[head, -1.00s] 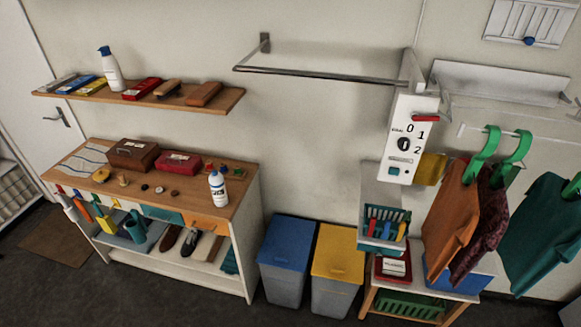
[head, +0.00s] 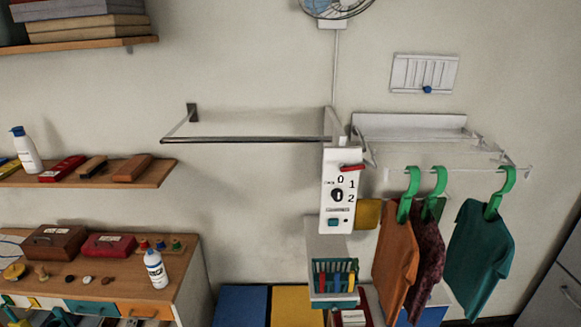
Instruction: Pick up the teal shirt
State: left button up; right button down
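The teal shirt (head: 478,260) hangs at the right on a green hanger (head: 500,194) from a white wall rail (head: 445,172). To its left, an orange shirt (head: 396,262) and a dark maroon patterned shirt (head: 428,250) hang on green hangers from the same rail. A gap separates the teal shirt from the maroon one. Neither of my grippers shows in the head view.
A metal bar (head: 250,139) sticks out from the wall left of a white control box (head: 339,190). Below are a teal basket (head: 335,283), a blue bin (head: 241,306) and a yellow bin (head: 296,306). A wooden-topped cabinet (head: 115,285) stands left; a grey cabinet (head: 555,290) stands right.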

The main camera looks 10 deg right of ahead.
aim_at(481, 252)
jog(key=z, duration=0.5)
jog(key=i+l+z, duration=0.1)
jog(key=z, duration=0.85)
jog(key=i+l, duration=0.05)
